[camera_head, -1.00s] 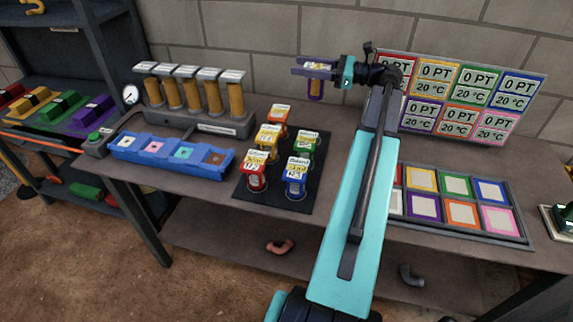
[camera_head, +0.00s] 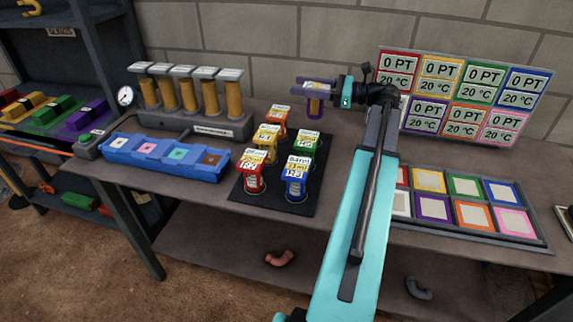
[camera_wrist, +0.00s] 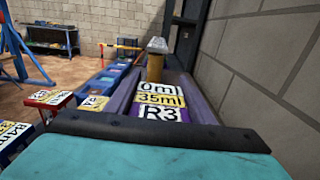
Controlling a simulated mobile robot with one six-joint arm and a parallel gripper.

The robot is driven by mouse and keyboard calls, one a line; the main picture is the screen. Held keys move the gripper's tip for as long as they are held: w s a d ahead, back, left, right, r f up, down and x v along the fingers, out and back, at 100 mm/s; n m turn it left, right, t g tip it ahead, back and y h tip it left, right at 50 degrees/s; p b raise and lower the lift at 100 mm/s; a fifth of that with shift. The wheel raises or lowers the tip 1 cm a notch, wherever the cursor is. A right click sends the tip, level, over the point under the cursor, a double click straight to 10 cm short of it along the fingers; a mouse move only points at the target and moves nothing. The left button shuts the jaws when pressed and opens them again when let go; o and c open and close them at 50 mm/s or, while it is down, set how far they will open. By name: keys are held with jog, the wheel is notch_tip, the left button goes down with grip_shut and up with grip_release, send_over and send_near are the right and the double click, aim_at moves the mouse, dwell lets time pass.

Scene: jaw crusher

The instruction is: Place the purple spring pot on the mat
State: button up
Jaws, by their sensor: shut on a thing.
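The purple spring pot (camera_head: 314,107) is held upright between the jaws of my gripper (camera_head: 316,84). It hangs near the far right corner of the black mat (camera_head: 272,196); whether its base touches anything is unclear. In the wrist view the pot's top label (camera_wrist: 158,98) reads 0ml, 35ml, R3 between the two jaws. The mat bears an orange pot (camera_head: 279,120), a yellow pot (camera_head: 267,142), a green pot (camera_head: 305,147), a red pot (camera_head: 251,176) and a blue pot (camera_head: 296,182).
A blue tray (camera_head: 165,163) and a rack of yellow cylinders (camera_head: 190,97) stand left of the mat. A display panel (camera_head: 455,98) and a tray of coloured squares (camera_head: 462,208) stand right. The block wall is close behind.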

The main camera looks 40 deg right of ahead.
notch_tip(320, 180, down, 6)
dwell(0.6)
jog(key=shift+f, duration=0.15)
jog(key=shift+f, duration=1.85)
jog(key=o, duration=1.2)
jog(key=shift+f, duration=0.1)
jog(key=shift+o, duration=0.2)
jog(key=shift+s, duration=0.1)
